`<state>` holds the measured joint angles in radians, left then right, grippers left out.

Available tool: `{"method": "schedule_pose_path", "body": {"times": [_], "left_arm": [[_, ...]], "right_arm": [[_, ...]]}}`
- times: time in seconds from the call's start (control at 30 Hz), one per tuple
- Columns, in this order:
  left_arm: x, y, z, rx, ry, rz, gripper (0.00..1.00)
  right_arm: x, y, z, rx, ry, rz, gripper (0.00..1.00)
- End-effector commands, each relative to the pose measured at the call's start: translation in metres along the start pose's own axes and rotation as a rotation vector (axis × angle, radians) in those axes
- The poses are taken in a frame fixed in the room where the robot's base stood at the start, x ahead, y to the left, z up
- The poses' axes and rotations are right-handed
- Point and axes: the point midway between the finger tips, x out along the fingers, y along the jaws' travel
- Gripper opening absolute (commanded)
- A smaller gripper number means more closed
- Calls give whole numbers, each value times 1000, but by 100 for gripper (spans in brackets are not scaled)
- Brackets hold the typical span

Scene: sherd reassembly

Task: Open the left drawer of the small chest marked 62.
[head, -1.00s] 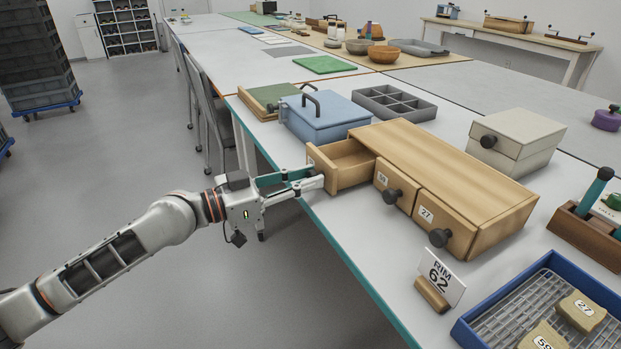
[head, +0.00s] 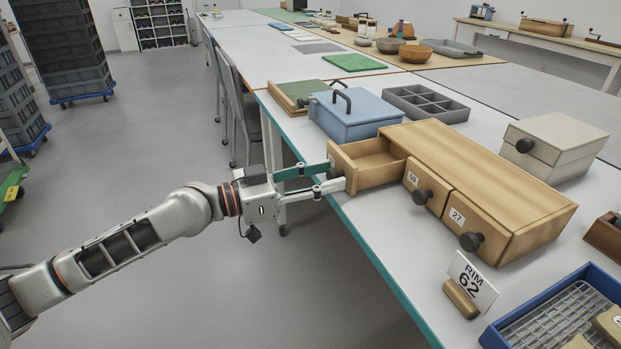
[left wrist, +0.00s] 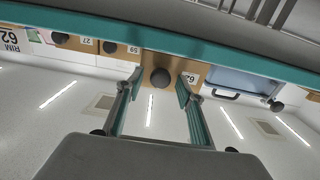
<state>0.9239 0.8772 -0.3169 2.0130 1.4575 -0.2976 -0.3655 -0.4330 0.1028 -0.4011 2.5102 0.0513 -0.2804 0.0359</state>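The small wooden chest (head: 480,165) stands near the table edge with three drawers in its front. Its left drawer (head: 372,170) is pulled out, its empty inside showing; the other two, marked 59 and 27, are shut. In the left wrist view the left drawer's front (left wrist: 191,70) carries the label 62 and a dark round knob (left wrist: 160,77). My left gripper (head: 334,177) is at this drawer front. Its fingers stand apart on either side of the knob in the left wrist view (left wrist: 160,84), with gaps showing beside it. My right gripper is not in view.
A blue box (head: 352,117) with a handle stands behind the open drawer. A card reading RIM 62 (head: 474,280) and a blue tray (head: 500,335) are at the front right. A pale box (head: 560,155) stands right of the chest. Free floor lies left of the table.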

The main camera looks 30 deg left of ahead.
Motion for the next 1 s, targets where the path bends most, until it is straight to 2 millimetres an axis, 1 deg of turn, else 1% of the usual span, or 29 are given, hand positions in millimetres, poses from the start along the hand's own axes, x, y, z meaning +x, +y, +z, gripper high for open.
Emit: {"method": "schedule_pose_path", "body": {"times": [0.17,0.5,1.0], "left_arm": [[-16,0,2,3,-4,0,38],[-58,0,2,-2,-5,0,38],[-109,0,0,-2,1,-1,38]], "right_arm": [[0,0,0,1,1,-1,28],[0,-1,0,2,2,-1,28],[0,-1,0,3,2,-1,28]]}}
